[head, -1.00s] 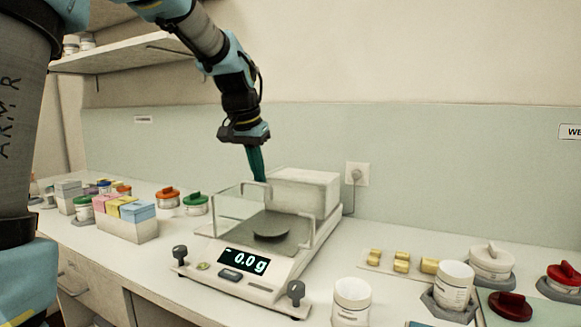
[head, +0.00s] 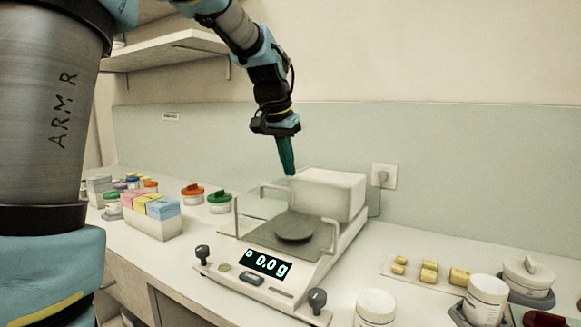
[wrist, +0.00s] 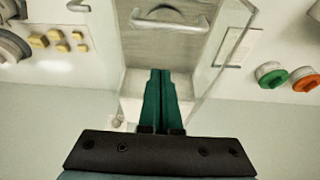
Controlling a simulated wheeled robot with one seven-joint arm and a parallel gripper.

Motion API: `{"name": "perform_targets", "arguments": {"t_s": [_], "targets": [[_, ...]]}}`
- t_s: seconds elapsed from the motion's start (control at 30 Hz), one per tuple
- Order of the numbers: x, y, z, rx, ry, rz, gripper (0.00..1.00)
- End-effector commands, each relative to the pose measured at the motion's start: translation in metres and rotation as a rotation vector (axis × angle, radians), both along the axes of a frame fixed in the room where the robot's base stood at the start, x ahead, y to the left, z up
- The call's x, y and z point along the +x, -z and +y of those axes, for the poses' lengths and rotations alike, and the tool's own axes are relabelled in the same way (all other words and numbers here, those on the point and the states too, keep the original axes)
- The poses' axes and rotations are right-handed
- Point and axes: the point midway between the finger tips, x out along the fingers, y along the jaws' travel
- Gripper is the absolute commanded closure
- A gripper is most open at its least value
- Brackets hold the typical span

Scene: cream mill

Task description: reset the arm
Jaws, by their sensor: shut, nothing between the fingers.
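My gripper (head: 288,168) is shut and empty, its green fingers pointing down above the back of the balance (head: 283,262). In the wrist view the two fingers of my gripper (wrist: 160,75) lie side by side, together. The balance has a glass draft shield with handles, a dark round pan (head: 294,226) with nothing on it, and a display (head: 268,263) that reads 0.0 g. The fingertips look close to the white block at the balance's back; I cannot tell the exact gap.
Left of the balance are a box of coloured packets (head: 152,216) and jars with orange (head: 192,190) and green lids (head: 219,197). Right are small brass weights (head: 429,272) and white jars (head: 486,300). A shelf (head: 170,48) hangs at upper left.

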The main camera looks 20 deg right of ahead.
Motion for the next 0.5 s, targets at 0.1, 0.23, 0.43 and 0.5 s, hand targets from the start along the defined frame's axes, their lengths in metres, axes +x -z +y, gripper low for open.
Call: {"name": "perform_targets", "arguments": {"t_s": [0.1,0.23,0.43,0.5], "targets": [[-0.006,-0.027,0.009,-0.005,-0.001,-0.009,1.0],[-0.011,-0.05,0.015,-0.004,-0.001,-0.007,1.0],[-0.017,-0.073,0.022,-0.004,-0.001,-0.005,1.0],[-0.018,-0.077,0.023,-0.003,0.0,-0.004,1.0]]}}
